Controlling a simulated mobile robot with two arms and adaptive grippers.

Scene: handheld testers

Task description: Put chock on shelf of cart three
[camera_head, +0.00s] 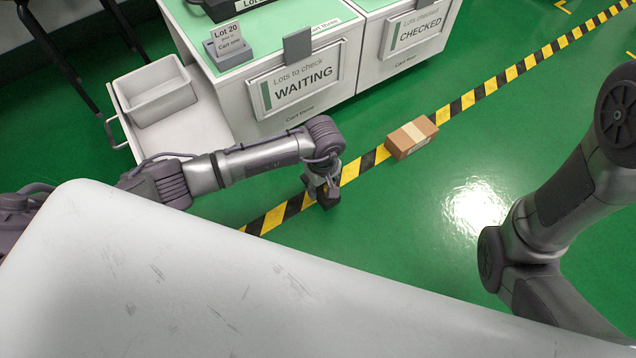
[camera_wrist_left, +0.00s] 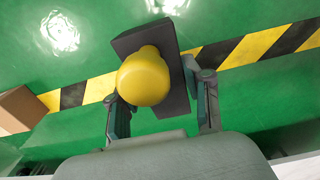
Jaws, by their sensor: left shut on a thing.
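The chock is a dark grey block with a round yellow knob (camera_wrist_left: 145,78). In the left wrist view it sits between the fingers of my left gripper (camera_wrist_left: 158,98), which is shut on it. In the head view my left gripper (camera_head: 321,184) holds the dark chock (camera_head: 329,201) over the striped floor tape; its height above the floor is hard to tell. Cart three (camera_head: 235,105) is the white cart with the WAITING sign, beyond the gripper. A low white shelf (camera_head: 196,135) juts from its left side. My right gripper is out of view.
A pale bin (camera_head: 158,92) takes up the back of the shelf; the front is bare. A cardboard box (camera_head: 411,138) lies by the yellow-black tape (camera_head: 465,101). A second cart (camera_head: 385,60) with a CHECKED sign adjoins at right. A Lot 20 sign (camera_head: 228,48) stands on cart three.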

